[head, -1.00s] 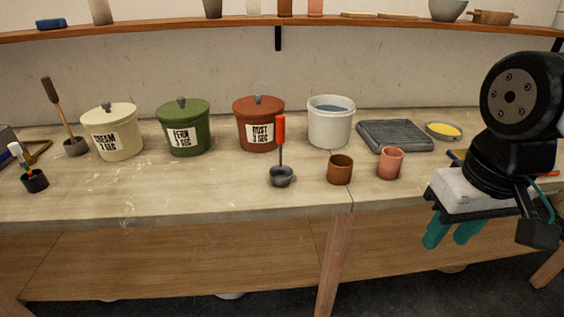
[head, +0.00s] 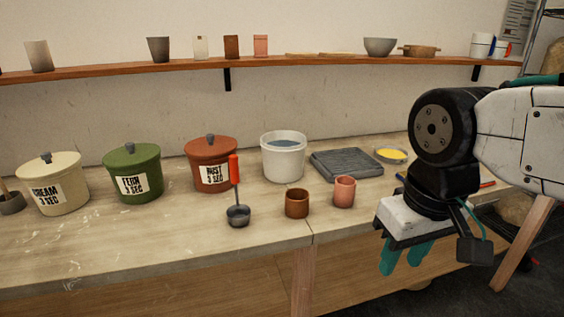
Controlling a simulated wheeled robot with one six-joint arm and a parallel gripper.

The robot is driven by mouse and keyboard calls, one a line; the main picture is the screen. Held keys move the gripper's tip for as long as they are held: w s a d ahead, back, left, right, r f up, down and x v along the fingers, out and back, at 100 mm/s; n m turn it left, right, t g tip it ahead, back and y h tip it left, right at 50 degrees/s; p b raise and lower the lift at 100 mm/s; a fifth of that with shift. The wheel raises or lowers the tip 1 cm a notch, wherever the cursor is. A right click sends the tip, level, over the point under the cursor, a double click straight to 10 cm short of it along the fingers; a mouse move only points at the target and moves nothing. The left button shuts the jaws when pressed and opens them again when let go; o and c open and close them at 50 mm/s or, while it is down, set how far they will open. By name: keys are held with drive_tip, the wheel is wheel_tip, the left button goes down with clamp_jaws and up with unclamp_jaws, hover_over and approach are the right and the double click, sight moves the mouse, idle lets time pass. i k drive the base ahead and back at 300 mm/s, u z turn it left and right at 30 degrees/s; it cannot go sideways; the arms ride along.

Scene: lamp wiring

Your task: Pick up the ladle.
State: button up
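The ladle (head: 237,214) stands on the bench in front of the rust bucket. It has a dark grey bowl and an upright handle with a red-orange grip. My gripper (head: 404,258) hangs at the right, in front of the bench's front edge, well to the right of the ladle and apart from it. Its two green fingers point down with a gap between them, and nothing shows between them.
Lidded cream (head: 56,190), green (head: 132,178) and rust (head: 209,167) buckets stand behind. A white bucket (head: 283,160) holds bluish liquid. Brown (head: 297,204) and pink (head: 344,192) cups stand right of the ladle, before a grey slatted tray (head: 346,165). The bench front-left is clear.

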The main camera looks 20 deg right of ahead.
sight(239, 216)
drive_tip(key=z, duration=0.1)
drive_tip(key=k, duration=0.45)
drive_tip(key=u, duration=0.9)
drive_tip(key=i, duration=1.3)
drive_tip(key=z, duration=0.8)
